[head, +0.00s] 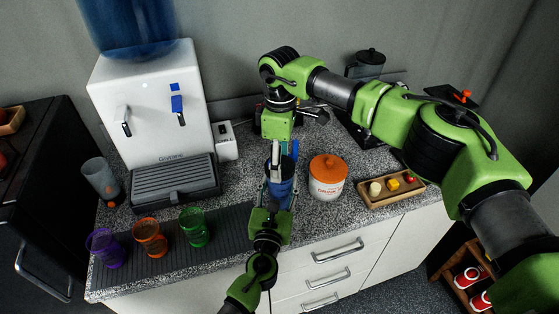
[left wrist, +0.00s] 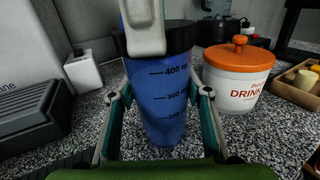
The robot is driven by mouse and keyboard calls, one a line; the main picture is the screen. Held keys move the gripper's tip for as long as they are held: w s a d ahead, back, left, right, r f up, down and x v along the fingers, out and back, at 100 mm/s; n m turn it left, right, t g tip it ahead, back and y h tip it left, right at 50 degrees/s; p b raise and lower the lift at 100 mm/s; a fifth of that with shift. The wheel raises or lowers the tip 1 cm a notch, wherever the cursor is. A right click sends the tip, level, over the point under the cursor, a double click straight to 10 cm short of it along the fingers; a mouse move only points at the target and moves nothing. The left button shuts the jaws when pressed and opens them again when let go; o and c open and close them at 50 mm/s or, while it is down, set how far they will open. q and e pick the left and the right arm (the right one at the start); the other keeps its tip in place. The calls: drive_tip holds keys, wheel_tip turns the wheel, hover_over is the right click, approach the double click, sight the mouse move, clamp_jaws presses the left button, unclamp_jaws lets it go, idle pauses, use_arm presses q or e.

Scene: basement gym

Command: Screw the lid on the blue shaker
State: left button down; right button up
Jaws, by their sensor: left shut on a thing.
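The blue shaker (head: 284,188) stands upright on the speckled counter. It fills the middle of the left wrist view (left wrist: 160,105), with dark volume marks on its side. My left gripper (head: 279,190) is shut around its body, one finger on each side. A black lid (left wrist: 180,38) sits at the shaker's top; how tightly it is seated cannot be told. My right gripper (head: 277,170) points down from above at the lid. One of its fingers (left wrist: 145,30) overlaps the lid's near side, and another part shows behind. Whether it grips the lid is unclear.
A white canister with an orange lid (head: 327,178) stands close right of the shaker. Further right is a wooden tray (head: 398,195) with small items. Purple (head: 104,247), orange (head: 150,238) and green (head: 195,228) cups stand front left, before the white water dispenser (head: 150,105).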

drive_tip(key=m, duration=0.3)
drive_tip(key=shift+w+m, duration=0.1)
drive_tip(key=shift+m, duration=0.2)
drive_tip(key=o, duration=0.9)
drive_tip(key=shift+r, duration=0.1)
drive_tip(key=shift+r, duration=2.15)
drive_tip(key=shift+c, duration=0.4)
